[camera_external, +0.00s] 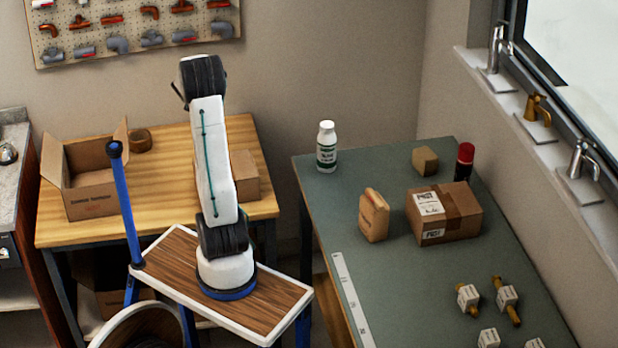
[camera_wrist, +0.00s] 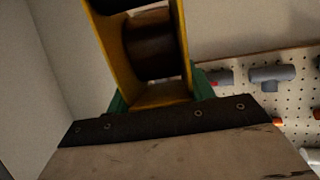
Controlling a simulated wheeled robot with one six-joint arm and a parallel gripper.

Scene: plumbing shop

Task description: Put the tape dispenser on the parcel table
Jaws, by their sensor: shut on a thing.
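A yellow tape dispenser (camera_wrist: 107,50) with a brown roll of tape (camera_wrist: 150,48) fills the upper middle of the wrist view. My gripper (camera_wrist: 160,96) is shut on it, and green finger parts show on both sides of its lower end. In the external view my arm stands upright, and its bent top link hides the gripper and the dispenser. The green-topped table (camera_external: 325,200) at the right bears a taped, labelled parcel (camera_external: 457,218); it appears to be the parcel table.
A white bottle (camera_external: 326,150), a tan packet (camera_external: 373,217), a small box (camera_external: 425,161), a red-capped can (camera_external: 464,162) and several valves (camera_external: 507,297) stand on the green top. A wooden table (camera_external: 165,187) behind my arm bears an open carton (camera_external: 88,185). A pegboard (camera_external: 130,45) hangs above.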

